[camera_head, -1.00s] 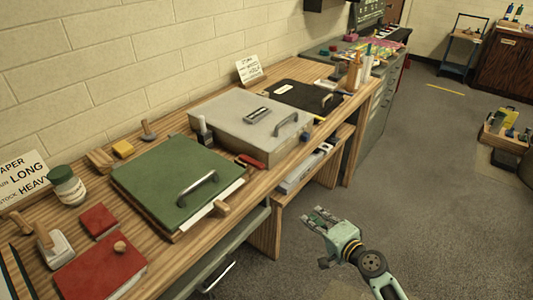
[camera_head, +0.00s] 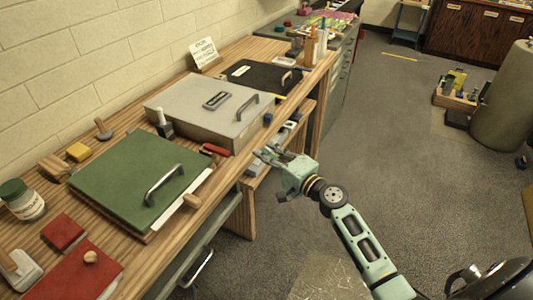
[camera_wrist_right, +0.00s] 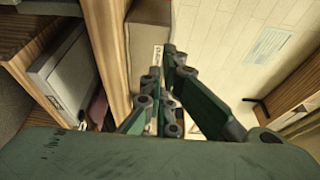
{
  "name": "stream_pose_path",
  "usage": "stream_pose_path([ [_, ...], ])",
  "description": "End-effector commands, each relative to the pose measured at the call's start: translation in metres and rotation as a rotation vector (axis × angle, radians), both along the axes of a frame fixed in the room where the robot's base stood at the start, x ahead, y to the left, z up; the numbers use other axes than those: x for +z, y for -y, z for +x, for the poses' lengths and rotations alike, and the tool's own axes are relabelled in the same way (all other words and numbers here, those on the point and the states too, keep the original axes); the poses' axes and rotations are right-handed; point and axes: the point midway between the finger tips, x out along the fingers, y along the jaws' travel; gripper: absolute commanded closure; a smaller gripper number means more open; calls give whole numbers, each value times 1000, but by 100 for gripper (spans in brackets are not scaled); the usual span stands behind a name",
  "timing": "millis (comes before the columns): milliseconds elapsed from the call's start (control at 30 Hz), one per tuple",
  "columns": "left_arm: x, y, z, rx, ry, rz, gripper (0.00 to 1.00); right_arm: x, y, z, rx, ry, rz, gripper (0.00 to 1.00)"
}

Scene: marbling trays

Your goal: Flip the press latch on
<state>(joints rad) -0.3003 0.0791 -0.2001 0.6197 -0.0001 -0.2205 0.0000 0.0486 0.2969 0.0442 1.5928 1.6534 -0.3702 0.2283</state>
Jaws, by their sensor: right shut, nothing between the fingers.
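My right gripper (camera_head: 268,154) is shut and empty, in the air in front of the bench edge, close to the front right corner of the grey box (camera_head: 172,118). The grey box has a lid with a metal handle (camera_head: 248,107) and a small dark blue piece (camera_head: 268,118) at its front. A green-lidded press board (camera_head: 120,180) with a metal handle lies left of it. I cannot tell which part is the press latch. In the right wrist view the fingers (camera_wrist_right: 166,75) are close together before a pale box face (camera_wrist_right: 148,40). My left gripper is not in view.
A black tray (camera_head: 262,78) stands farther right. A lower shelf with items lies beneath the bench.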

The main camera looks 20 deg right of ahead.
Motion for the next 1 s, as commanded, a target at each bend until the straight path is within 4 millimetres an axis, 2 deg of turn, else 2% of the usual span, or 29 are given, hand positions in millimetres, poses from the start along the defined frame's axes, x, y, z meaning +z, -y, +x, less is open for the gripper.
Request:
stream_pose_path([
  [33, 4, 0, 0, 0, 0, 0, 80, 3, -4, 12, 0, 2, 3, 100],
  [200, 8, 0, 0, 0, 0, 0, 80, 2, -16, 45, 0, 0, 2, 100],
  [367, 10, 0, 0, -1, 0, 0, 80, 2, -25, 68, 1, 0, 2, 100],
  [433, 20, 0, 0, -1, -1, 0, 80, 2, -35, 56, 3, -5, 2, 100],
  [600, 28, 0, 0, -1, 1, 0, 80, 2, -49, 45, 1, -1, 1, 100],
  [1000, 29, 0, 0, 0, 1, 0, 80, 0, -54, 41, 0, -1, -1, 100],
])
